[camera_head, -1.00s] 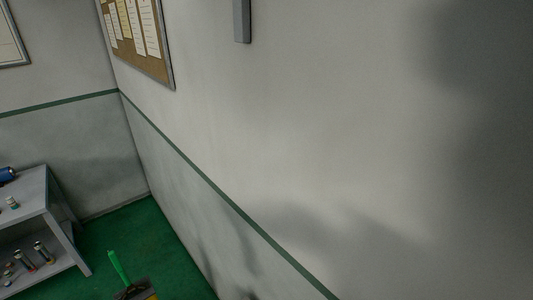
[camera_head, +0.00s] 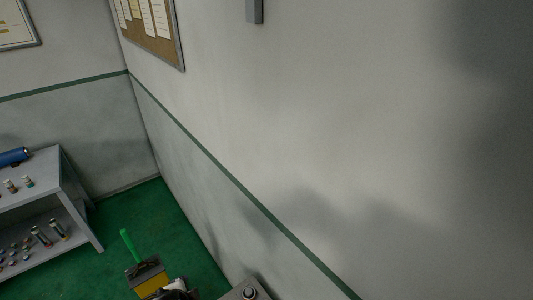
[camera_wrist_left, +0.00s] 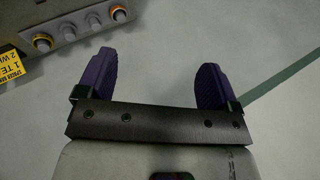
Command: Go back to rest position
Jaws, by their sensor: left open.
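My left gripper (camera_wrist_left: 157,62) shows in the left wrist view with its two purple fingers spread wide apart. Nothing is between them; only a pale grey surface shows beyond. A grey panel (camera_wrist_left: 70,55) with several knobs and a yellow label lies at the upper left of that view, beyond the left finger. I see no clear part of my right gripper in any view.
In the head view, a grey shelf unit (camera_head: 78,200) with small items and a blue roll (camera_head: 14,157) stands at left. A pale wall (camera_head: 330,130) with a corkboard (camera_head: 155,28) fills the right.

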